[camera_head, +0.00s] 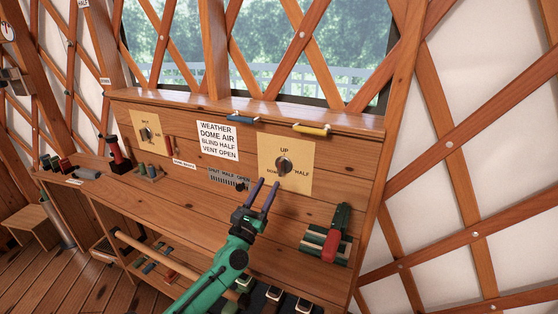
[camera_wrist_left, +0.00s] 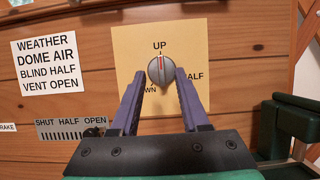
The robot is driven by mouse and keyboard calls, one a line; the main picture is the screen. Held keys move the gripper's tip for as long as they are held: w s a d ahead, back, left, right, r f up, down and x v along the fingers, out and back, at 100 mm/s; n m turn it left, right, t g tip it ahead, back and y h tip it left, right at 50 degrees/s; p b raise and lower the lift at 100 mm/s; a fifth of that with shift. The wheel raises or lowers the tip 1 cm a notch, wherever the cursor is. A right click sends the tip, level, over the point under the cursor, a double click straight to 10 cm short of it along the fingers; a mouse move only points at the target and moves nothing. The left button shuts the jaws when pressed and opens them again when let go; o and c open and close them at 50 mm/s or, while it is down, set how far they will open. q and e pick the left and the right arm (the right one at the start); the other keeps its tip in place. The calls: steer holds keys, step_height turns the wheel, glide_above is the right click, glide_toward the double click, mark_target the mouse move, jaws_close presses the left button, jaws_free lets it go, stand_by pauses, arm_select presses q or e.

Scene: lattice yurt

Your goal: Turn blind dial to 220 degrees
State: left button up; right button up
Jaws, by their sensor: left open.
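The blind dial (camera_head: 284,165) is a round grey knob on a yellow plate (camera_head: 303,186) marked UP, HALF and DOWN. It also shows in the left wrist view (camera_wrist_left: 161,70), where its red pointer line stands upright toward UP. My left gripper (camera_head: 269,182) is open, its two purple fingers reaching toward the knob from below left in the head view. In the left wrist view the fingertips (camera_wrist_left: 158,75) appear on either side of the knob; I cannot tell whether they touch it. The fingers partly hide the DOWN label. My right gripper does not show.
A white sign (camera_head: 218,141) reads WEATHER, DOME AIR, BLIND HALF, VENT OPEN. A vent slider (camera_head: 229,179) sits below it. A second dial (camera_head: 147,133) is at left. A red and green lever (camera_head: 335,233) stands at right.

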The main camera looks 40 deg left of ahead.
mark_target(280, 164)
arm_select(q)
steer(key=p+x, duration=0.1)
steer(key=x, duration=0.7)
steer(key=shift+w, duration=0.35)
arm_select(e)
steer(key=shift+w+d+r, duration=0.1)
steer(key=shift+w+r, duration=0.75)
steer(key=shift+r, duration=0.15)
arm_select(q)
steer(key=shift+c, duration=0.3)
jaws_close()
steer(key=shift+f, duration=0.1)
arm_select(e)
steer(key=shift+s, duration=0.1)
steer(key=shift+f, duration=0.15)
